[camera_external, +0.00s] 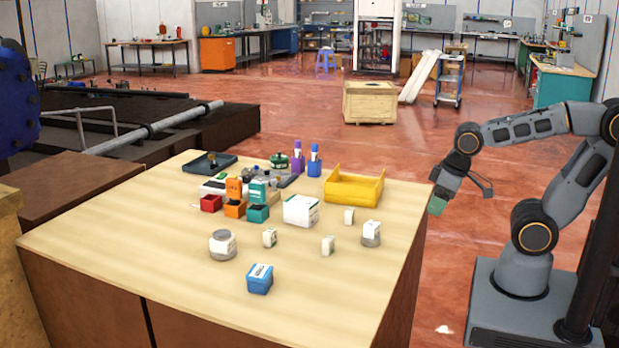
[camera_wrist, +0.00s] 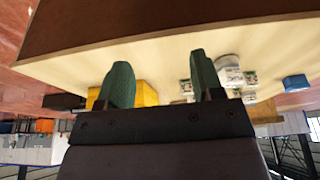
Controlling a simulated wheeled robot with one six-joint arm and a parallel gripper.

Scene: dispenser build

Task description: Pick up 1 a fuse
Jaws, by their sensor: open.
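My gripper (camera_external: 438,203) hangs just off the right edge of the table, empty. Its two green fingers stand wide apart in the wrist view (camera_wrist: 160,78), with nothing between them. I cannot tell for sure which thing is a fuse. Small white labelled pieces stand on the table: one near the yellow bin (camera_external: 349,216), one at the front right (camera_external: 328,245) and one at the middle (camera_external: 270,237). Two larger white and grey round pieces stand at the left (camera_external: 222,245) and right (camera_external: 371,233). Small red (camera_external: 210,203), orange (camera_external: 234,208) and teal (camera_external: 258,213) boxes stand farther back.
A yellow bin (camera_external: 354,187) stands at the table's back right, and a white box (camera_external: 301,211) is beside it. A blue box (camera_external: 260,279) stands near the front. A dark tray (camera_external: 209,162) and purple and blue holders are at the back. The wooden table (camera_external: 150,250) is bare at front left.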

